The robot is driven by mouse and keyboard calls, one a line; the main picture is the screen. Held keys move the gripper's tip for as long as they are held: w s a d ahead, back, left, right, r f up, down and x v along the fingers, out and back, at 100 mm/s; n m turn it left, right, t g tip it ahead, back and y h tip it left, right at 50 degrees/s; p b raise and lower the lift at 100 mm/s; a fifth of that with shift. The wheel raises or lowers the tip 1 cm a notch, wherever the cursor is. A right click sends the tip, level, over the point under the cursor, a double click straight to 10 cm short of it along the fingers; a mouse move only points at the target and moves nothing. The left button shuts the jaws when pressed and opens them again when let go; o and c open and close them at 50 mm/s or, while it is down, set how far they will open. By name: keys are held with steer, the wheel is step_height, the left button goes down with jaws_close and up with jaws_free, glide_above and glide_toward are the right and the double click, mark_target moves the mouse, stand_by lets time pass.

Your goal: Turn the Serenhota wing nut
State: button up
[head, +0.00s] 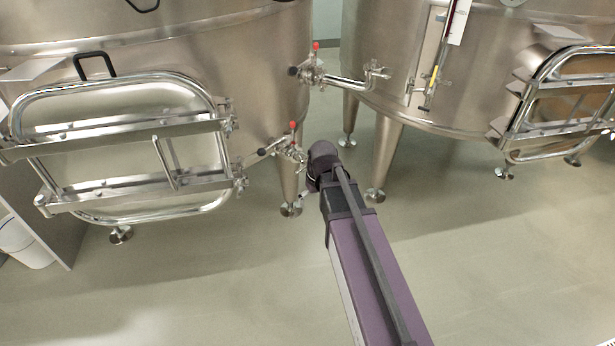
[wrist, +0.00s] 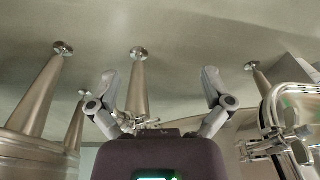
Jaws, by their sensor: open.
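No label reading Serenhota can be read, so I cannot tell which part is the wing nut. A lower valve fitting (head: 287,149) with a red knob and small clamp parts sticks out from the left vat, just left of my arm's end. In the head view the fingers are hidden behind my arm.
The left steel vat (head: 250,60) and right steel vat (head: 400,60) stand on legs. The left hatch frame (head: 125,78) and right hatch frame (head: 545,75) jut forward. A white bucket (head: 22,243) is at the far left. The floor (head: 520,260) is clear at right.

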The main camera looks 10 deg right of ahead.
steer(key=s+m+g+h, duration=0.1)
steer(key=s+m, duration=0.1)
steer(key=s, duration=0.8)
steer(key=shift+s+d, duration=0.25)
steer(key=shift+s, duration=0.1)
steer(key=shift+f, duration=0.1)
steer(key=c, duration=0.6)
